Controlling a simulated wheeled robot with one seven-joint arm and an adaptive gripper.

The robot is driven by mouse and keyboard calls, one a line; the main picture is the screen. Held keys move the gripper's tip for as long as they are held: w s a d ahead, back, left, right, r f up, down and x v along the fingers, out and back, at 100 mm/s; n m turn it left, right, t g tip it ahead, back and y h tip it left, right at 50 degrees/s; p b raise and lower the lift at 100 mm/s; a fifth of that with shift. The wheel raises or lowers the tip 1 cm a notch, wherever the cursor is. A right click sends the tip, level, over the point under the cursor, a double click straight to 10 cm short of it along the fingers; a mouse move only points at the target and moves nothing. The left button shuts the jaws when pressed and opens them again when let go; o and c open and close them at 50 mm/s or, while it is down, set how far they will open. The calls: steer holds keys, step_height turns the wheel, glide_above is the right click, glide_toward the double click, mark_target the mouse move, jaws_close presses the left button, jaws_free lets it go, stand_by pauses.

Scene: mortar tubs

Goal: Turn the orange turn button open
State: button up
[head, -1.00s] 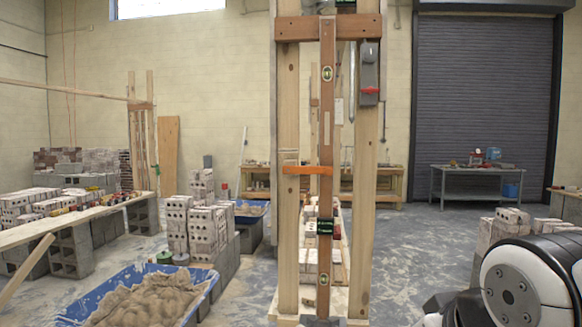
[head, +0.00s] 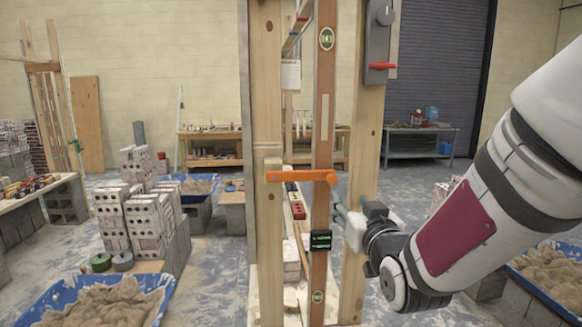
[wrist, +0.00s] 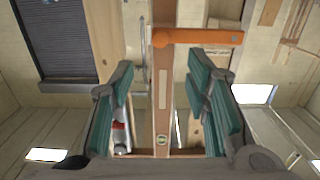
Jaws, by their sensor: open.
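The orange turn button (head: 298,176) lies level across the front of the wooden spirit level (head: 322,120), from the left post (head: 267,110) to the level's right edge. In the wrist view, the turn button (wrist: 205,38) shows beyond the fingertips, crossing the level (wrist: 163,95). My gripper (head: 342,212) is at the right post, a little below and right of the turn button. In the wrist view, my gripper (wrist: 159,85) is open, with green-padded fingers on either side of the level in the picture. It holds nothing, and no contact with the button shows.
Stacked bricks (head: 135,210) and a blue tub of sand (head: 95,305) stand left. Another tub (head: 550,272) is at right.

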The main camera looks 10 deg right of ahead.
mark_target(333, 179)
steer(key=w, duration=0.4)
steer(key=w+b, duration=0.1)
steer(key=w, duration=0.4)
steer(key=w+b, duration=0.1)
steer(key=w, duration=0.4)
steer(key=shift+w+r, duration=0.25)
jaws_close()
